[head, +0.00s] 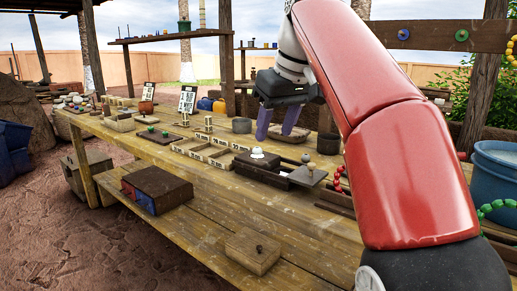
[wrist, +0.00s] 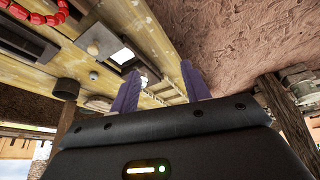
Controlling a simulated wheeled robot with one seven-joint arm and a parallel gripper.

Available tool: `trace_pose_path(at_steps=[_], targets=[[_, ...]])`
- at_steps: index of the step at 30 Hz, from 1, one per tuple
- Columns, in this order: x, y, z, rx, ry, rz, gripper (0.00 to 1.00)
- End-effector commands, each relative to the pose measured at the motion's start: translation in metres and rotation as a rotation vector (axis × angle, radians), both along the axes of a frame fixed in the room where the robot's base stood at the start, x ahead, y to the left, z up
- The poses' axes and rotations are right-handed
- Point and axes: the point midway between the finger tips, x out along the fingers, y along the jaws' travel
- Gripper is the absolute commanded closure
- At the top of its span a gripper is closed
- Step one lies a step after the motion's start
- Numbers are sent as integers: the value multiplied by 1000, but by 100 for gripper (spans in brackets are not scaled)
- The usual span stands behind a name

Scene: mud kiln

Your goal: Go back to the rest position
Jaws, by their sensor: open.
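My gripper (head: 277,132) has two purple fingers and hangs above the wooden workbench (head: 225,205), at its middle. The fingers are apart with nothing between them. In the wrist view my gripper (wrist: 162,85) also shows open and empty, with the bench upside down beyond it. My red arm reaches in from the right and hides part of the bench's right end.
A dark tray (head: 262,172) with white pieces lies on the bench below my gripper. A wooden divided frame (head: 208,150) is left of it. A dark box (head: 157,188) and a lidded wooden box (head: 252,251) sit on the lower shelf. A blue barrel (head: 497,175) stands at right.

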Motion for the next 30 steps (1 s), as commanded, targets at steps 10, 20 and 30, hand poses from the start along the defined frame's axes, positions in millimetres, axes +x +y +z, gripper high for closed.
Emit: trace_pose_path(at_steps=[10, 20, 30], targets=[[-13, -26, -14, 30, 1, -86, 53], [-49, -62, -54, 66, -4, -228, 53], [-141, -103, -174, 72, -46, -456, 53]])
